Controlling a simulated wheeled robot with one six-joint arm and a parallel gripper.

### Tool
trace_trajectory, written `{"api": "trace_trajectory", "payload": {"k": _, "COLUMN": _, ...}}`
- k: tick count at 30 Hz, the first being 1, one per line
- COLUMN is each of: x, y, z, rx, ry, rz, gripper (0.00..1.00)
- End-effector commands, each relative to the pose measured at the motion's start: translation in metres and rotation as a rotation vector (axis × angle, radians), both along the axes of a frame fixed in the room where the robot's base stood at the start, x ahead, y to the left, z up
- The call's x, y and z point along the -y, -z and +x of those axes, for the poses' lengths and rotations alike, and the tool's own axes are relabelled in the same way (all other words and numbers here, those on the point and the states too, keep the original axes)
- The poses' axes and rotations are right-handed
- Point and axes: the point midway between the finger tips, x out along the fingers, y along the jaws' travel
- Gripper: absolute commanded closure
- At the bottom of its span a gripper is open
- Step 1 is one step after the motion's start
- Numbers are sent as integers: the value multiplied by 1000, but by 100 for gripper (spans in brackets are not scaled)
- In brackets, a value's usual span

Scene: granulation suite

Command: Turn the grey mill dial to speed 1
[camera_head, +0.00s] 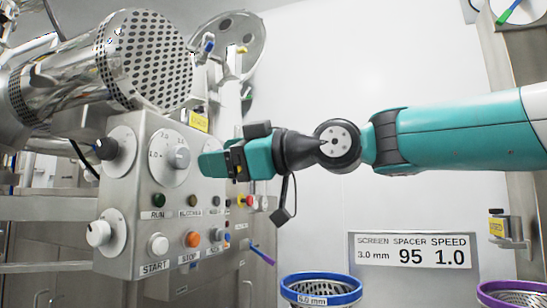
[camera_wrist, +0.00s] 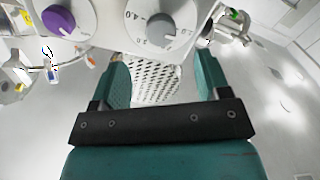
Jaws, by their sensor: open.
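The grey dial (camera_head: 178,156) sits on a round white scale plate (camera_head: 165,172) on the front of the steel control panel (camera_head: 140,200). A 1.0 mark shows left of it. My gripper (camera_head: 210,163) is just right of the dial, apart from it, with open jaws. In the wrist view the grey dial (camera_wrist: 160,24) is at the top, beyond the two fingers of my gripper (camera_wrist: 163,75), with nothing between them. Scale numbers show around it, partly cut off; I cannot tell its exact setting.
A black knob (camera_head: 106,148), a white knob (camera_head: 98,233) and several push buttons share the panel. A perforated steel drum (camera_head: 150,60) is above. A sign (camera_head: 412,262) reads screen 3.0 mm, spacer 95, speed 1.0. Blue-rimmed (camera_head: 321,287) and purple-rimmed (camera_head: 512,290) baskets stand lower right.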

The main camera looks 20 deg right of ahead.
Motion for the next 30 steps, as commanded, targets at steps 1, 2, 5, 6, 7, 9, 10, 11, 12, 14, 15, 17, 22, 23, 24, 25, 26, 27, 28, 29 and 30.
{"api": "trace_trajectory", "payload": {"k": 1, "x": 13, "y": 0, "z": -8, "rx": 3, "ry": 8, "rz": 0, "gripper": 30}}
{"api": "trace_trajectory", "payload": {"k": 2, "x": 20, "y": 1, "z": -12, "rx": 1, "ry": 8, "rz": 0, "gripper": 30}}
{"api": "trace_trajectory", "payload": {"k": 5, "x": 38, "y": 1, "z": -27, "rx": 1, "ry": 8, "rz": 0, "gripper": 30}}
{"api": "trace_trajectory", "payload": {"k": 6, "x": 44, "y": 1, "z": -32, "rx": 0, "ry": 7, "rz": -1, "gripper": 30}}
{"api": "trace_trajectory", "payload": {"k": 7, "x": 48, "y": 1, "z": -35, "rx": 0, "ry": 7, "rz": -1, "gripper": 30}}
{"api": "trace_trajectory", "payload": {"k": 9, "x": 56, "y": 1, "z": -41, "rx": -1, "ry": 5, "rz": -1, "gripper": 30}}
{"api": "trace_trajectory", "payload": {"k": 10, "x": 59, "y": 1, "z": -43, "rx": -1, "ry": 5, "rz": -1, "gripper": 30}}
{"api": "trace_trajectory", "payload": {"k": 11, "x": 61, "y": 1, "z": -45, "rx": -1, "ry": 4, "rz": -1, "gripper": 30}}
{"api": "trace_trajectory", "payload": {"k": 12, "x": 64, "y": 1, "z": -48, "rx": -1, "ry": 3, "rz": -1, "gripper": 30}}
{"api": "trace_trajectory", "payload": {"k": 14, "x": 66, "y": 1, "z": -51, "rx": -1, "ry": 2, "rz": -2, "gripper": 30}}
{"api": "trace_trajectory", "payload": {"k": 15, "x": 67, "y": 1, "z": -52, "rx": -1, "ry": 1, "rz": -1, "gripper": 30}}
{"api": "trace_trajectory", "payload": {"k": 17, "x": 69, "y": 1, "z": -53, "rx": -1, "ry": 0, "rz": -2, "gripper": 30}}
{"api": "trace_trajectory", "payload": {"k": 22, "x": 69, "y": 1, "z": -54, "rx": -2, "ry": -1, "rz": -2, "gripper": 30}}
{"api": "trace_trajectory", "payload": {"k": 23, "x": 69, "y": 1, "z": -54, "rx": -2, "ry": -1, "rz": -2, "gripper": 30}}
{"api": "trace_trajectory", "payload": {"k": 24, "x": 69, "y": 1, "z": -54, "rx": -2, "ry": -1, "rz": -2, "gripper": 30}}
{"api": "trace_trajectory", "payload": {"k": 25, "x": 69, "y": 1, "z": -54, "rx": -2, "ry": -1, "rz": -2, "gripper": 30}}
{"api": "trace_trajectory", "payload": {"k": 26, "x": 69, "y": 1, "z": -54, "rx": -2, "ry": -1, "rz": -2, "gripper": 30}}
{"api": "trace_trajectory", "payload": {"k": 27, "x": 69, "y": 1, "z": -54, "rx": -2, "ry": -1, "rz": -1, "gripper": 30}}
{"api": "trace_trajectory", "payload": {"k": 28, "x": 69, "y": 1, "z": -54, "rx": -2, "ry": -1, "rz": -1, "gripper": 30}}
{"api": "trace_trajectory", "payload": {"k": 29, "x": 69, "y": 1, "z": -54, "rx": -2, "ry": -1, "rz": -1, "gripper": 30}}
{"api": "trace_trajectory", "payload": {"k": 30, "x": 69, "y": 1, "z": -54, "rx": -2, "ry": -1, "rz": -1, "gripper": 30}}
